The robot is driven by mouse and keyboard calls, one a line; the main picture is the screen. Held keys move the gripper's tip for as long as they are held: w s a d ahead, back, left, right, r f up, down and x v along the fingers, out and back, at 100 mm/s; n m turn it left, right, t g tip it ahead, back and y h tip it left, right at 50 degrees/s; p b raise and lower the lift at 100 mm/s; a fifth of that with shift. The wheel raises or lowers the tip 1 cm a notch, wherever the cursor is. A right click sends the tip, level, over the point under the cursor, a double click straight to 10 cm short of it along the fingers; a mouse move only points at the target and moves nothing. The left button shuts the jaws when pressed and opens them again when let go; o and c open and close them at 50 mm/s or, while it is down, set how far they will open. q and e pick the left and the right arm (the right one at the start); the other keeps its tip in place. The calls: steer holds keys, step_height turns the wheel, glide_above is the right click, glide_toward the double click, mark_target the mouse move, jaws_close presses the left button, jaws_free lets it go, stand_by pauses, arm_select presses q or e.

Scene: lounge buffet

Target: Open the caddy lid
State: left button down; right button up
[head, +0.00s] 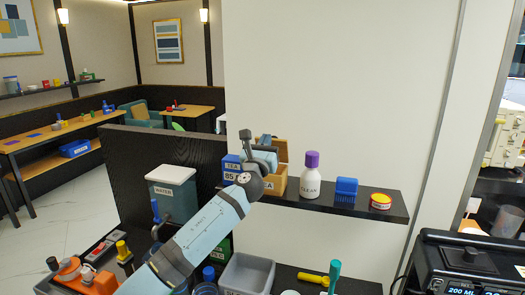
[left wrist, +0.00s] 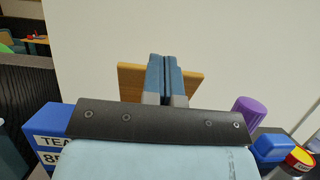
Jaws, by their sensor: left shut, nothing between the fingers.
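The wooden caddy (head: 278,183), with part of a label showing, stands on the dark shelf behind my left arm. Its wooden lid (head: 282,146) appears raised and tilted up at the back; it also shows in the left wrist view (left wrist: 131,82) behind the fingers. My left gripper (head: 266,142) is over the caddy, its fingers shut together and empty, in front of the lid. The fingertips show in the left wrist view (left wrist: 166,60). I cannot tell whether they touch the lid. My gripper hides much of the caddy's opening. My right gripper is not in view.
A blue tea box (head: 231,169) stands close left of the caddy. A white bottle with purple cap (head: 310,178), a blue item (head: 346,188) and a red-and-yellow tin (head: 380,201) stand to the right. A pale wall (head: 340,80) is close behind the shelf.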

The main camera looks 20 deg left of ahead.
arm_select(q)
steer(key=shift+x, duration=1.6)
